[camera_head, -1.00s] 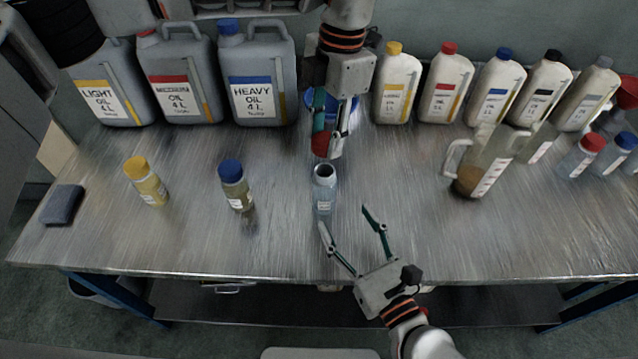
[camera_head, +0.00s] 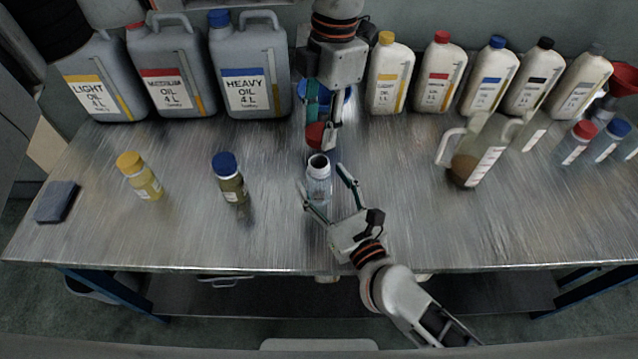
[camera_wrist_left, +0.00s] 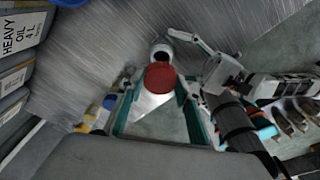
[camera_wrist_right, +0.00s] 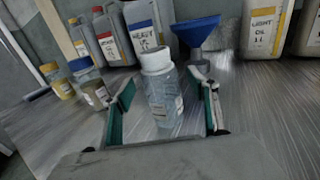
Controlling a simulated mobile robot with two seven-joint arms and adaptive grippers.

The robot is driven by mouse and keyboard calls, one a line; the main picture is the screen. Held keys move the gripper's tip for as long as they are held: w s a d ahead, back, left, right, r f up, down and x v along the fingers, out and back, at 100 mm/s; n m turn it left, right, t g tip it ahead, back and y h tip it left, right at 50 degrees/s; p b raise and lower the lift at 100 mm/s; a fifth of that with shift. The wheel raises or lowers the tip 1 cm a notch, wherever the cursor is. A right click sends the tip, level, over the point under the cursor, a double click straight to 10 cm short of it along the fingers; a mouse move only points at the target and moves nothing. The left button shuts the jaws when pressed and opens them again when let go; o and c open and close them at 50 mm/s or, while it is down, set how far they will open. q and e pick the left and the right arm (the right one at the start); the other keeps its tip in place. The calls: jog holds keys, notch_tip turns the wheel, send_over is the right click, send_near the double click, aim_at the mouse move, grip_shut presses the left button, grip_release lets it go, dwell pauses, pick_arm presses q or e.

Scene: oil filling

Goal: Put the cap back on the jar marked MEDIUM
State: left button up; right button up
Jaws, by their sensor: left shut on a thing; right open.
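An open clear jar (camera_head: 318,183) with a white neck and dark mouth stands upright on the table; its label is too small to read. My left gripper (camera_head: 319,140) is shut on a red cap (camera_head: 315,135), held just behind and above the jar mouth. The red cap also shows in the left wrist view (camera_wrist_left: 160,77), beside the jar's neck (camera_wrist_left: 161,52). My right gripper (camera_head: 324,190) is open, its fingers on either side of the jar. In the right wrist view the jar (camera_wrist_right: 161,92) stands between the open fingers, apparently not gripped.
A yellow-capped jar (camera_head: 142,178) and a blue-capped jar (camera_head: 230,180) stand to the left. Large oil cans (camera_head: 250,80) and several white bottles (camera_head: 390,80) line the back. A blue funnel (camera_wrist_right: 196,36) is behind the jar. A measuring jug (camera_head: 476,155) stands right. The front right table is clear.

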aim_at(319, 161)
jog(key=shift+x, duration=1.45)
grip_shut()
pick_arm(q)
jog(key=shift+f, duration=2.5)
jog(key=shift+f, duration=0.9)
jog(key=shift+f, duration=0.55)
